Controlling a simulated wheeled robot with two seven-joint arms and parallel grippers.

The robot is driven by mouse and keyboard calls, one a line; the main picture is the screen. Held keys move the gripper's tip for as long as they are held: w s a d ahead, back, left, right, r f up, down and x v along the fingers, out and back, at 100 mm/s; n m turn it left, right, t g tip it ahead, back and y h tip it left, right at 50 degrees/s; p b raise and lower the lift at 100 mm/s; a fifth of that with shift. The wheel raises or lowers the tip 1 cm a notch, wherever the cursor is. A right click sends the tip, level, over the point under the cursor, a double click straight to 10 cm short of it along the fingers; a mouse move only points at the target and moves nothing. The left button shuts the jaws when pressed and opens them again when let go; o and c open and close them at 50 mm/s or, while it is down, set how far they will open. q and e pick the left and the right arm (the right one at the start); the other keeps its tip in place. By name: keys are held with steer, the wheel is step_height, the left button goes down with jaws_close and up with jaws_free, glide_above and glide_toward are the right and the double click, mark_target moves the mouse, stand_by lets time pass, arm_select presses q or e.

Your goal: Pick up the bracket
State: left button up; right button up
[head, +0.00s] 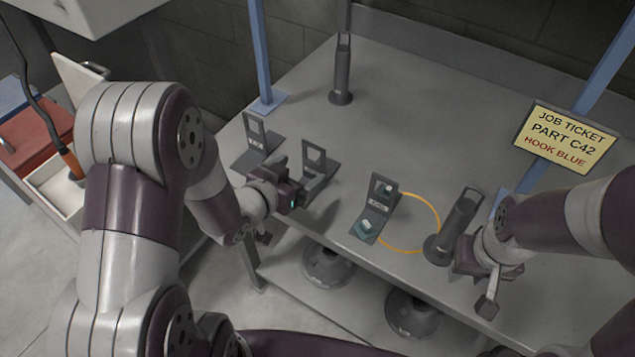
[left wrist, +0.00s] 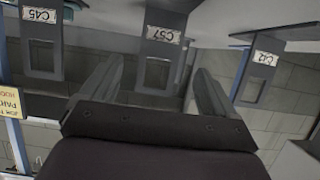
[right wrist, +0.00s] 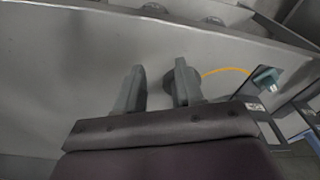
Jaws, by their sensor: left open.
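Three dark grey brackets with upright windowed plates stand along the table's left and front. The left bracket (head: 254,128) has a tag that reads C42 in the left wrist view (left wrist: 262,58). The middle bracket (head: 314,157) is tagged C57 (left wrist: 162,36), and the right one (head: 383,190) is tagged C45 (left wrist: 40,16). My left gripper (head: 290,197) is open and empty beside the middle bracket; in its wrist view the C57 plate shows beyond and between the fingers. My right gripper (right wrist: 158,88) has its fingers apart, near a dark cylinder (head: 464,213) at the front right.
A yellow job ticket (head: 566,138) reads part C42, hook blue. Another dark cylinder (head: 342,75) stands behind. The table's middle is clear.

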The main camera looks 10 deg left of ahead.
mark_target(313, 164)
arm_select(q)
steer(key=x, duration=0.8)
steer(key=shift+w+d+f, duration=0.1)
steer(key=shift+w+f, duration=0.1)
arm_select(e)
steer(key=shift+d+f, duration=0.1)
steer(key=shift+d, duration=0.1)
arm_select(q)
steer(key=shift+s+r, duration=0.1)
steer(key=shift+c, duration=0.3)
steer(key=c, duration=1.4)
